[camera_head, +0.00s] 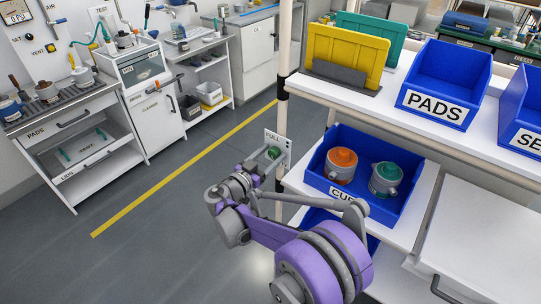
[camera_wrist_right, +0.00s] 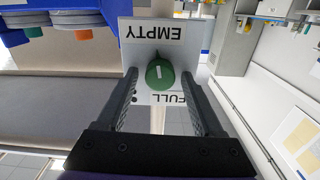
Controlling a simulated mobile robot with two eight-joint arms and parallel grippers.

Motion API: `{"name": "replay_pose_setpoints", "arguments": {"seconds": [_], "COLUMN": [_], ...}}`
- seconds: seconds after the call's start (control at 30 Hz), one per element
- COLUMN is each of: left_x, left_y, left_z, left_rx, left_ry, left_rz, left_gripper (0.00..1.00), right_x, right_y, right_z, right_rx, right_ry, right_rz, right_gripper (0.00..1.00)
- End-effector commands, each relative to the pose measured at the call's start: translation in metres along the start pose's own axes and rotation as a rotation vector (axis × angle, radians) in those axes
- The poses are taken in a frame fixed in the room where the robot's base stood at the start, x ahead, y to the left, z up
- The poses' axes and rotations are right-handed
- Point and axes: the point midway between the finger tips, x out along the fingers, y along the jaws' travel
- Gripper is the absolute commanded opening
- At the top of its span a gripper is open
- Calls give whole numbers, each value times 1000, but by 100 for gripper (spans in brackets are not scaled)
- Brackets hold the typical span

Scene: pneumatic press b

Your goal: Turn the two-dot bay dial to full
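A white dial plate (camera_head: 285,143) is fixed on the rack post, with FULL on its upper part and small dark dots on its right side. Its green dial (camera_head: 273,153) is partly hidden by my arm in the head view. In the right wrist view the plate reads upside down, EMPTY at the top and FULL at the bottom. The dial (camera_wrist_right: 160,72) there has a short white mark, and its narrow end points toward EMPTY. My right gripper (camera_wrist_right: 160,76) is open, with one finger on each side of the dial and gaps visible. My left gripper is not in view.
Right of the plate, a blue CUPS bin (camera_head: 375,205) holds an orange-topped cup (camera_head: 341,160) and a green-topped cup (camera_head: 386,179). A PADS bin (camera_head: 445,80) stands on the shelf above. Open floor with a yellow line (camera_head: 185,178) lies to the left.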

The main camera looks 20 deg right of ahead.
Motion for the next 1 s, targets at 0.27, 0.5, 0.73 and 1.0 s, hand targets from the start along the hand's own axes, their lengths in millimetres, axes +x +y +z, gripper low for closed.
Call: {"name": "replay_pose_setpoints", "arguments": {"seconds": [0.27, 0.5, 0.73, 1.0], "left_x": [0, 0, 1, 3], "left_y": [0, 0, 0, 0], "left_z": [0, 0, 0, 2], "left_rx": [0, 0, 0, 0], "left_ry": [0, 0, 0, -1], "left_rz": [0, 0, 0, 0], "left_gripper": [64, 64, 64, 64], "right_x": [0, 0, 0, 0], "right_y": [0, 0, 0, -1], "right_z": [0, 0, 0, 0], "right_rx": [0, -1, -42, -208], "right_ry": [0, 0, 0, 0], "right_rz": [0, 0, 0, 0], "right_gripper": [16, 0, 0, 0]}}
